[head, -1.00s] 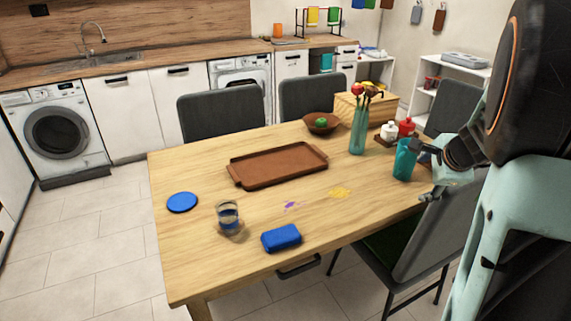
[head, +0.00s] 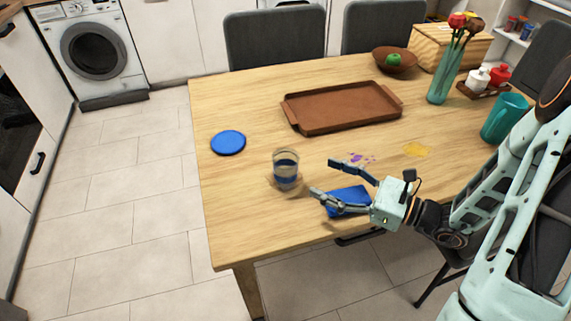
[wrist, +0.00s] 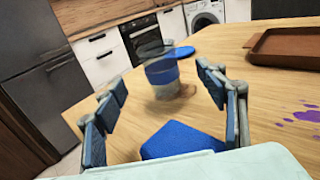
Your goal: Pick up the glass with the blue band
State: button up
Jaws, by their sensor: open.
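The glass with the blue band (head: 286,168) stands upright on the table, near its front left part. In the wrist view the glass (wrist: 162,74) is ahead of my fingers, between them in the picture and beyond their tips. My gripper (head: 322,177) is open and empty, to the right of the glass and apart from it. Its fingers point left toward the glass. A blue block-like sponge (head: 348,200) lies below my gripper, partly hidden by it, and shows in the wrist view (wrist: 182,140).
A blue disc (head: 228,142) lies left of the glass. A brown tray (head: 340,107) lies behind it. Purple (head: 356,158) and yellow (head: 416,149) spills mark the table. A teal mug (head: 505,118) and a vase (head: 445,84) stand at the right.

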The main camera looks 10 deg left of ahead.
aim_at(296, 165)
jog(key=shift+a+r, duration=0.1)
jog(key=shift+a, duration=0.2)
jog(key=x, duration=1)
jog(key=shift+a+r+b, duration=0.35)
jog(key=shift+a+b, duration=0.05)
jog(key=c, duration=1.4)
